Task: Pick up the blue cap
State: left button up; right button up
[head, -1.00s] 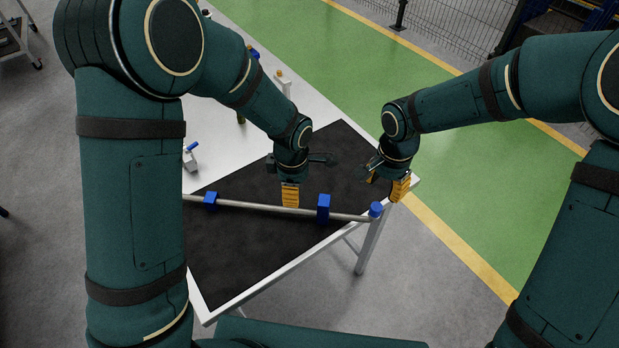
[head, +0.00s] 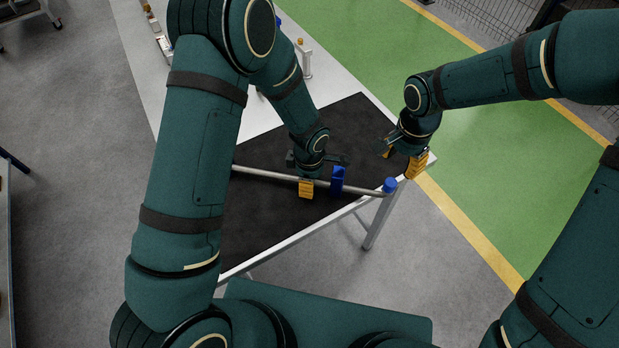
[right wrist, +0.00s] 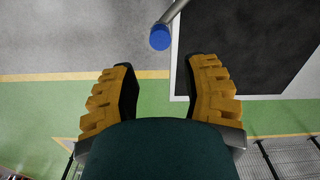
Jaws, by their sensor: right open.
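The blue cap (head: 389,185) sits on the right end of a grey tube (head: 362,190), close to the table's right corner. In the right wrist view the cap (right wrist: 160,38) shows beyond the fingertips, near the middle between them. My right gripper (head: 402,160) is open and empty, just above and right of the cap; its yellow fingers also show in the right wrist view (right wrist: 160,75). My left gripper (head: 306,188) is at the tube, left of a blue block (head: 338,179). Its far finger is hidden, so I cannot tell whether it grips the tube.
The tube lies over a black mat (head: 365,130) on a white table (head: 145,90). A table leg (head: 378,225) stands below the cap. Several small parts stand at the table's far end. Green floor (head: 480,190) is clear to the right.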

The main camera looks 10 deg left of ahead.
pick_arm(q)
grip_shut()
pick_arm(e)
jog(key=o, duration=0.4)
jog(key=shift+c, duration=0.2)
